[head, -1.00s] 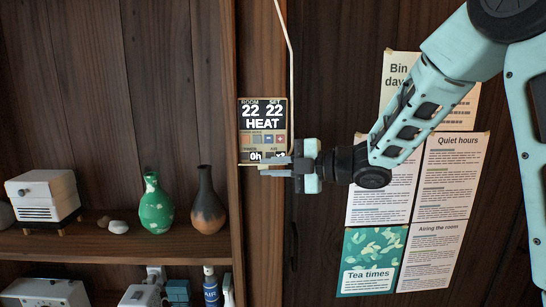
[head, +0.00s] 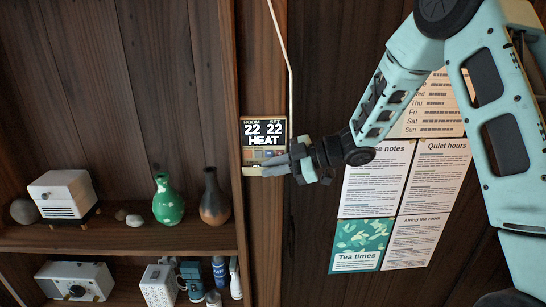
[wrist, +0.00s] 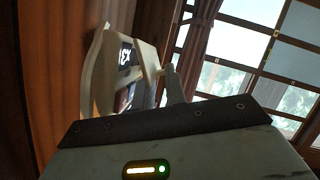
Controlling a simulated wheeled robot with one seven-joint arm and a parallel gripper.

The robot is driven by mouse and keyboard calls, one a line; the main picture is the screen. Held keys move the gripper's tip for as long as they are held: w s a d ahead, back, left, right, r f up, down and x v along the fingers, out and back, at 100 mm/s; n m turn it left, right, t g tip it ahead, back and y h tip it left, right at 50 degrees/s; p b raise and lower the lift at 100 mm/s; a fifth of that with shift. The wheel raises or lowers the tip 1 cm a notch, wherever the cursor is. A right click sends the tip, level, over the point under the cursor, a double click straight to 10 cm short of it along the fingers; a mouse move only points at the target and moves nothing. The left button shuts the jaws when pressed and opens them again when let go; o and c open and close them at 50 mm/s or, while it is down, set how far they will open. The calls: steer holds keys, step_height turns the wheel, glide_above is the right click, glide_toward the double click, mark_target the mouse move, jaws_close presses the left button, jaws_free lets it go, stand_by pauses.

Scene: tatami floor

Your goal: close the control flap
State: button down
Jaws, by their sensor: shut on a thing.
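The control unit (head: 263,132) is a small panel on the wooden post, with a black display reading ROOM 22, SET 22 and HEAT. A row of coloured buttons shows below the display, partly covered by my fingers. The pale control flap (head: 252,171) is at the unit's lower edge, and most of it is hidden. My gripper (head: 276,164) reaches in from the right and is shut on the flap. In the wrist view the unit (wrist: 98,75) appears side-on, with the flap (wrist: 148,58) standing out from it beside my finger (wrist: 174,85). Its exact angle is unclear.
Shelves on the left hold a green vase (head: 168,203), a dark vase (head: 214,203) and a white box-like device (head: 62,196). Posters (head: 375,180) hang on the right wall behind my arm.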

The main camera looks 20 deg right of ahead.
steer(key=shift+f+p, duration=0.15)
steer(key=shift+p, duration=0.2)
